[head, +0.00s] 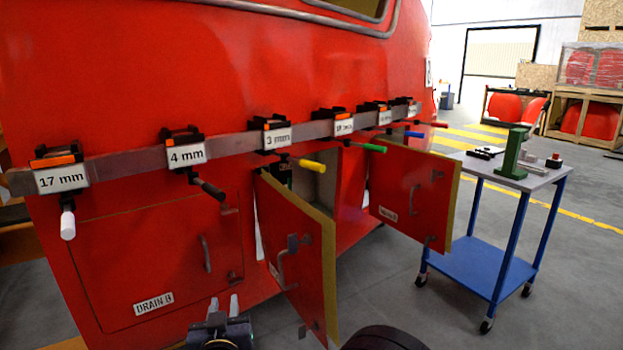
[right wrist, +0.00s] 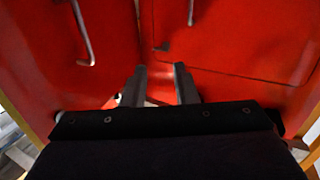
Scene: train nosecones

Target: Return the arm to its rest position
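My right gripper (head: 223,302) shows at the bottom of the head view, in front of the red nosecone (head: 130,80) and left of an open red door (head: 303,255). Its two grey fingers point up and stand apart with nothing between them. In the right wrist view the same gripper (right wrist: 160,80) is open and empty, with red panels and door handles beyond it. I cannot tell its exact distance from them. My left gripper is not in view.
A second red door (head: 412,195) stands open farther right. A rail (head: 225,148) carries labelled clamps with coloured handles. The closed DRAIN panel (head: 160,260) is left of my gripper. A blue cart (head: 485,265) holds a green tool (head: 512,155). Floor between door and cart is clear.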

